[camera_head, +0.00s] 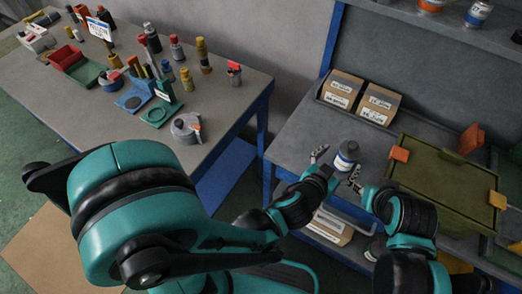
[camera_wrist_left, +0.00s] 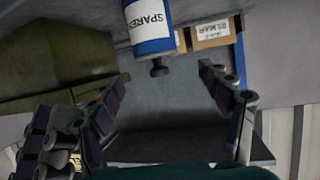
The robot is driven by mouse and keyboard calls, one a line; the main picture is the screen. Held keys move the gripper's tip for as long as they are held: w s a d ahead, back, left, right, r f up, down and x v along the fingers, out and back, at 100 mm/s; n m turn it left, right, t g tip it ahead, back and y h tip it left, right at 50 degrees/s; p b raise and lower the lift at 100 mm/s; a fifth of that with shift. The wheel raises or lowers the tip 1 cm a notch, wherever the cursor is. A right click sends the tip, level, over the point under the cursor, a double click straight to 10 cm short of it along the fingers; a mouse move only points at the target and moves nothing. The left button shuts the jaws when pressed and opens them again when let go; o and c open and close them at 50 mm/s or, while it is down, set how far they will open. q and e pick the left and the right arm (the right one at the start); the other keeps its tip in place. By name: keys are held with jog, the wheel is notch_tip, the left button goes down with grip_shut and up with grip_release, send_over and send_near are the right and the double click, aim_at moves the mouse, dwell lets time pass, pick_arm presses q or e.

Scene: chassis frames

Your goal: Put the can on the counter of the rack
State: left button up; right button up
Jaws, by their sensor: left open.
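The can (camera_head: 346,155) has a dark top and a pale label and appears to stand upright near the front edge of the rack's grey counter (camera_head: 312,128). In the left wrist view the can (camera_wrist_left: 149,25) shows a white SPARES label and a blue band, ahead of the fingers. My left gripper (camera_head: 327,170) is open and empty just in front of the can; its spread fingers also show in the left wrist view (camera_wrist_left: 172,110).
Two cardboard boxes (camera_head: 358,97) stand behind the can. An olive case (camera_head: 445,183) with orange clips stands to its right. A shelf (camera_head: 440,22) with cans hangs above. A workbench (camera_head: 120,95) with several bottles and parts is at left. Boxes (camera_head: 328,228) sit below the counter.

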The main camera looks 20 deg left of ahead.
pick_arm(q)
jog(key=w+a+r+n+g+y, duration=0.1)
jog(key=a+n+y, duration=0.1)
jog(key=a, duration=0.7)
jog(key=w+a+n+g+y, duration=0.1)
jog(key=a+y, duration=0.2)
jog(key=a, duration=0.5)
jog(key=s+a+r+n+g+y, duration=0.1)
jog(key=s+a+n+g, duration=0.1)
jog(key=s+a, duration=0.8)
jog(key=shift+s+a+g, duration=0.3)
jog(key=shift+a+g, duration=0.1)
jog(key=shift+g, duration=0.4)
jog(key=shift+r, duration=0.1)
